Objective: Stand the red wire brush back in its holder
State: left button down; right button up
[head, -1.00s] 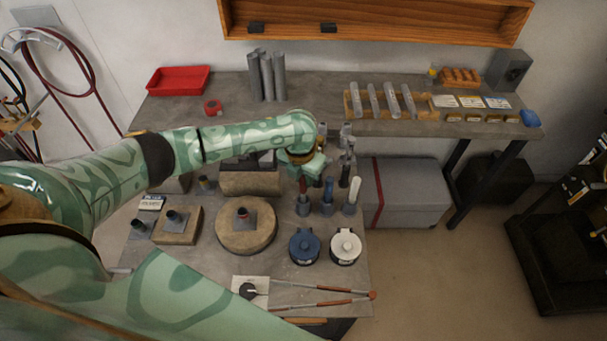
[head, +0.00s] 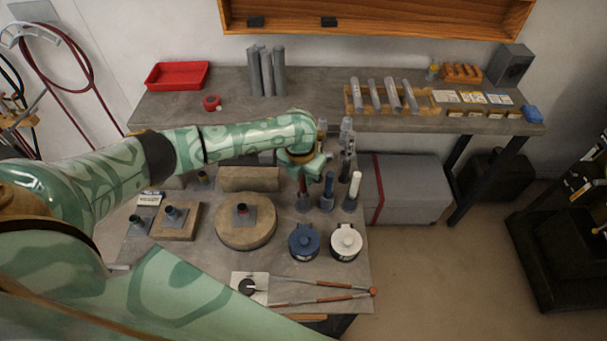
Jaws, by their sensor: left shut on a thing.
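My left gripper (head: 302,168) points down over the bench and is shut on the red wire brush (head: 303,186). Only a short red length shows below the fingers; the gripper hides the top. The brush is upright, with its lower end at the mouth of a grey holder (head: 303,204). I cannot tell how deep it sits. A blue-handled tool (head: 329,183) and a white-handled tool (head: 355,183) stand upright in similar holders to the right. My right gripper is not in view.
A blue lidded pot (head: 304,242) and a white one (head: 346,241) stand in front of the holders. A round wooden block (head: 245,222) is to the left. Long red-handled rods (head: 322,292) lie near the front edge. Grey upright fixtures (head: 347,138) stand close behind.

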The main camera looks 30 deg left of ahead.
pick_arm(q)
jog(key=shift+f, duration=0.1)
jog(key=shift+f+b, duration=0.4)
jog(key=shift+f, duration=0.2)
jog(key=c, duration=1.2)
grip_release()
jog(key=r+p, duration=0.1)
jog(key=r, duration=0.4)
jog(key=s+r+p, duration=0.1)
jog(key=r, duration=0.4)
jog(key=s+r+p, duration=0.1)
jog(key=r+p, duration=0.1)
jog(key=r, duration=0.4)
jog(key=shift+r, duration=0.1)
